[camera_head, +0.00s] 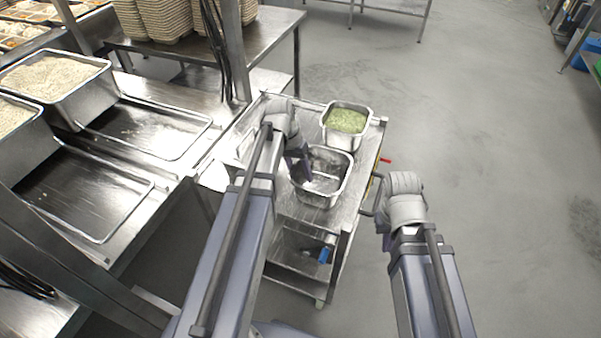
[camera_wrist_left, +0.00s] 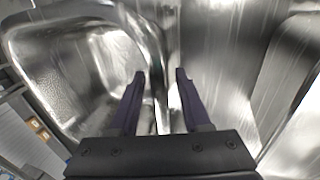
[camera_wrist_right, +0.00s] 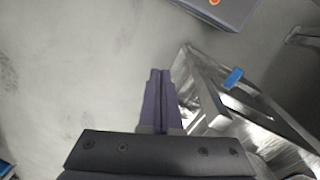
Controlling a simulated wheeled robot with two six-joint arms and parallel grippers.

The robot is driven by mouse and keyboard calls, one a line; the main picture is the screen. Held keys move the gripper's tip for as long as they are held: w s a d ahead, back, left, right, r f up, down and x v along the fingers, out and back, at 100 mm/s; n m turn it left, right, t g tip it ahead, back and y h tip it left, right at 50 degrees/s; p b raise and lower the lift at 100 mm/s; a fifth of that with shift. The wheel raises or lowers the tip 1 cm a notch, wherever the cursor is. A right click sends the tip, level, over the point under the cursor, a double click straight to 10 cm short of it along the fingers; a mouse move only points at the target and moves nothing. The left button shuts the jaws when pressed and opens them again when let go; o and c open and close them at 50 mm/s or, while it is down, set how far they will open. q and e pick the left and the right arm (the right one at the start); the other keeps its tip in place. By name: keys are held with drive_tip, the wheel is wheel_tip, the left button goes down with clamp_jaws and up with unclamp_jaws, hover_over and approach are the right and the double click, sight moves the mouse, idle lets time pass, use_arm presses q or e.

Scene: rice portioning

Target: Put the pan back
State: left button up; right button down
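An empty metal pan (camera_head: 330,196) stands on the top of a steel cart (camera_head: 346,222). My left gripper (camera_head: 303,164) is at the left side of this pan, its dark fingers reaching over the rim. In the left wrist view the fingers (camera_wrist_left: 161,74) are apart, with shiny pan metal (camera_wrist_left: 85,70) around and beyond them. I cannot tell whether they touch the wall. My right gripper (camera_wrist_right: 160,78) is shut and empty beside the cart's right side, over the floor. Its fingertips are unclear in the head view.
A second pan with green food (camera_head: 346,121) stands behind the empty one on the cart. Rice pans (camera_head: 85,102) and empty trays (camera_head: 155,145) occupy the left counter (camera_head: 222,120). Stacked boxes (camera_head: 165,18) stand on the back table. A blue item (camera_head: 324,255) lies on the lower shelf.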

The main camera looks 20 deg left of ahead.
use_arm(q)
drive_tip(key=shift+r, duration=0.15)
drive_tip(key=p+v, duration=1.2)
drive_tip(key=s+d+m+y, duration=0.1)
drive_tip(key=s+d+y, duration=0.1)
drive_tip(key=s+d, duration=0.5)
drive_tip(key=s+d+m+y, duration=0.2)
drive_tip(key=s+d, duration=0.5)
drive_tip(key=d, duration=0.5)
drive_tip(key=shift+d+f, duration=0.3)
drive_tip(key=shift+s, duration=0.1)
drive_tip(key=shift+a, duration=0.1)
